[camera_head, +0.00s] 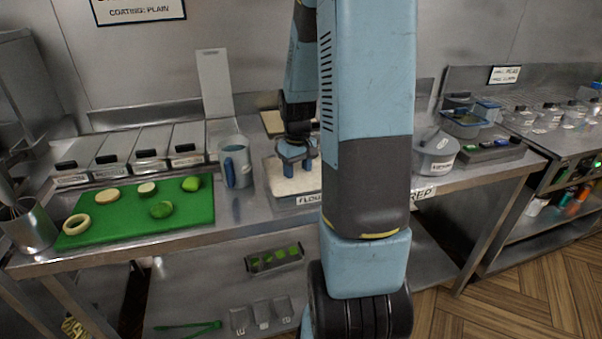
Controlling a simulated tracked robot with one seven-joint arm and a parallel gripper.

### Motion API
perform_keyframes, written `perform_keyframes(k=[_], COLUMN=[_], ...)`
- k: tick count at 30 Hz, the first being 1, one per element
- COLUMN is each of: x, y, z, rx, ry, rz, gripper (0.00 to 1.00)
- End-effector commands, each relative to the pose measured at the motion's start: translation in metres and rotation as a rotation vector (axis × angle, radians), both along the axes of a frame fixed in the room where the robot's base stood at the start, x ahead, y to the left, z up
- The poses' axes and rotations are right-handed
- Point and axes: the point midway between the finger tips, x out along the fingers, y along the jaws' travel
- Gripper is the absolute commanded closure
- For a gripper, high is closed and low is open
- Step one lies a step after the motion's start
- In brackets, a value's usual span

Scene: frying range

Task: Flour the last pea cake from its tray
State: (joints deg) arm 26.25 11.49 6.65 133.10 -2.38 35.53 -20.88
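The flour tray (284,201), a shallow metal tray of white flour with a label reading FLOUR, stands on the counter at the middle. My gripper (301,171) points down at it, its two blue fingers apart with no cake visible between them. Whether the fingertips touch the flour I cannot tell. My own arm hides the tray's right side. Green cakes lie on the green board: a round one (162,209) and a smaller one (191,184). A dark tray (262,269) with several green pieces sits on the lower shelf; I cannot tell if these are pea cakes.
The green board (120,228) also bears pale rings or discs. Several lidded bins (148,150) line the back. A grey lidded pot (436,155) stands right of my arm. A wall sign (138,10) reads COATING: PLAIN.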

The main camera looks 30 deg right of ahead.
Motion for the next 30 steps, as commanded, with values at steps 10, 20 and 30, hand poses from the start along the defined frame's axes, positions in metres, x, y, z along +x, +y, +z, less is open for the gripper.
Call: perform_keyframes(k=[10,20,30], x=[0.0,0.0,0.0], y=[-0.001,-0.017,-0.02], z=[0.0,0.0,0.0], rx=[0.0,0.0,0.0], ry=[0.0,0.0,0.0], rz=[-0.002,-0.004,-0.001], gripper=[0.65,0.65,0.65])
